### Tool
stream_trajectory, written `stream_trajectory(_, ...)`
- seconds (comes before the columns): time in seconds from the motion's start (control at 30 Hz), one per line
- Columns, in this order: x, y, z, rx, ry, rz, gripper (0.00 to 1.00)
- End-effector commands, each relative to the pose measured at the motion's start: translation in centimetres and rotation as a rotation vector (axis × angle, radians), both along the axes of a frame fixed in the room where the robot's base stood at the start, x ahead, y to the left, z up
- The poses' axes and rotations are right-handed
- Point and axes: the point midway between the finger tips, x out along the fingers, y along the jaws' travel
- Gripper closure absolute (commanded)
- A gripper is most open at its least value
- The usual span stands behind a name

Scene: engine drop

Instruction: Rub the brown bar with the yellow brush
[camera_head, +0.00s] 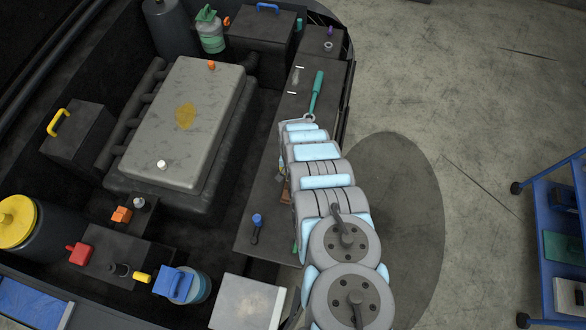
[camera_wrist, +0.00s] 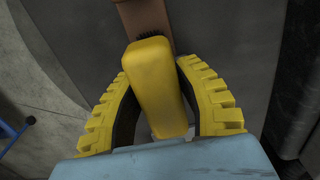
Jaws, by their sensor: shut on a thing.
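In the wrist view, my gripper (camera_wrist: 153,72) has its two ridged yellow fingers closed on the sides of the yellow brush (camera_wrist: 158,90). The brush points away from the camera, and its dark bristles show at its far end. The brown bar (camera_wrist: 143,16) lies just beyond the bristles at the top of the picture. The bristles overlap the bar's near end in view; I cannot tell whether they press on it. In the head view, a small brown piece (camera_head: 285,192) shows beside my arm and may be the bar. My gripper and the brush are hidden there.
A grey engine cover (camera_head: 190,115) with a brownish stain stands left of my arm. A green-handled tool (camera_head: 317,88) and a blue-topped tool (camera_head: 256,228) lie on the dark ledge. A pale box (camera_head: 247,302) is in front. A blue cart (camera_head: 560,225) stands right, across open floor.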

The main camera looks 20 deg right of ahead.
Motion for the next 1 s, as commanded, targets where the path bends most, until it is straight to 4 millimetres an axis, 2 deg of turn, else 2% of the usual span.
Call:
stream_trajectory(0.6,-2.1,1.6,0.1,0.000,0.002,-0.001,1.00)
stream_trajectory(1.0,-2.0,1.5,-0.2,-0.001,-0.001,0.000,1.00)
